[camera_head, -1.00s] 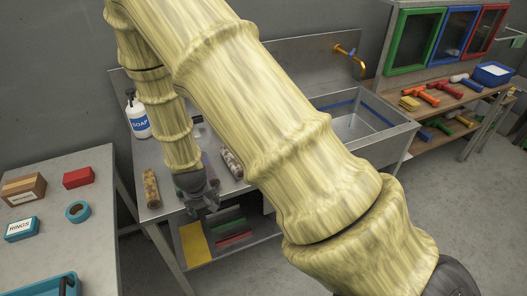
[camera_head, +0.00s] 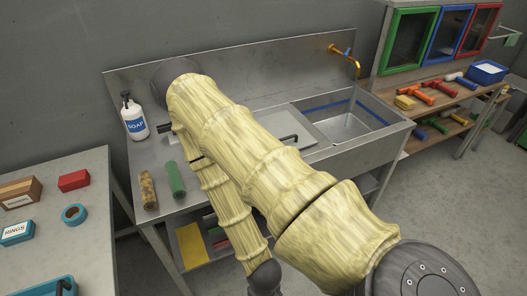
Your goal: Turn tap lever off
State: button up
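The tap (camera_head: 343,52) is a copper-orange spout on the steel back panel above the sink, at the upper right. Its small blue lever (camera_head: 348,51) sits on top near the wall end. My arm rises from the lower right, bends at an elbow in front of the back panel, and comes down towards the bottom edge. Only the dark wrist shows there; my gripper is out of frame below.
The sink basin (camera_head: 345,128) is open at the right of the counter. A soap bottle (camera_head: 134,118), a mottled roll (camera_head: 148,190) and a green roll (camera_head: 175,179) stand or lie at left. A shelf unit (camera_head: 432,92) with tools is at right. Clear floor lies in front.

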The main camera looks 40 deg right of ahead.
aim_at(345, 54)
jog(key=z, duration=1.9)
jog(key=k, duration=0.55)
jog(key=u, duration=0.65)
jog(key=i, duration=2.25)
jog(key=z, duration=0.55)
